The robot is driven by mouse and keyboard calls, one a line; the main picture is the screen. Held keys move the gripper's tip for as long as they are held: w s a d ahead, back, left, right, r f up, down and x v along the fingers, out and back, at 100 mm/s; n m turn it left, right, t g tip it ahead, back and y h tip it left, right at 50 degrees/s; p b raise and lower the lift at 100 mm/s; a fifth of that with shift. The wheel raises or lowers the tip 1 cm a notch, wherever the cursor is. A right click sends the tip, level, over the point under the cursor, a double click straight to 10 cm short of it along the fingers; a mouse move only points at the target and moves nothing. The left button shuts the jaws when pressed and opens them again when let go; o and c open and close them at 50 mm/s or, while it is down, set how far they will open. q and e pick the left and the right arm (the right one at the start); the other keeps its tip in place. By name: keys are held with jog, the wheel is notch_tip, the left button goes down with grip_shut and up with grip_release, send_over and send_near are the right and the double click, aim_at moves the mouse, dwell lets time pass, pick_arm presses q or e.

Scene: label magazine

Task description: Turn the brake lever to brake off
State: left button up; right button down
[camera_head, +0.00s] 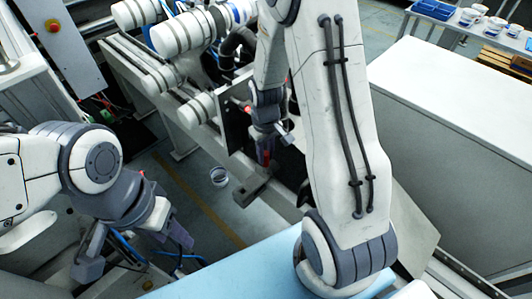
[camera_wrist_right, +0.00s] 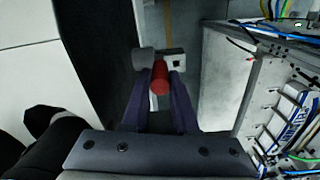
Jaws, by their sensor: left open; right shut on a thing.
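The brake lever has a red grip (camera_wrist_right: 160,80), which sits between the two dark fingers of my right gripper (camera_wrist_right: 161,92) in the right wrist view. In the head view my right gripper (camera_head: 266,148) reaches down at the machine's side and is shut on the red grip, of which only a little shows. A grey block (camera_head: 252,190) lies just below the grip; I cannot tell whether it is part of the lever. My left gripper (camera_head: 134,250) is open and empty at the lower left, well apart from the lever.
White rollers (camera_head: 180,35) line the machine frame behind my right gripper. A pale blue surface (camera_head: 245,275) lies at the front, and a large white cabinet (camera_head: 450,100) stands at the right. In the wrist view, wiring (camera_wrist_right: 295,125) runs close at the right.

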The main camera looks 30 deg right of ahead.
dwell(0.8)
jog(key=shift+s+f+b, duration=0.1)
jog(key=shift+b, duration=0.35)
jog(key=s+t+b, duration=0.1)
jog(key=b, duration=0.6)
jog(key=s+d+t+y+b, duration=0.1)
jog(key=t+b, duration=0.1)
jog(key=b, duration=0.4)
jog(key=s+t+b, duration=0.2)
jog(key=b, duration=0.5)
jog(key=shift+d+f+y+b, duration=0.3)
jog(key=shift+d+f+y, duration=0.05)
jog(key=shift+y, duration=0.05)
jog(key=c, duration=0.7)
grip_release()
jog(key=shift+a, duration=0.1)
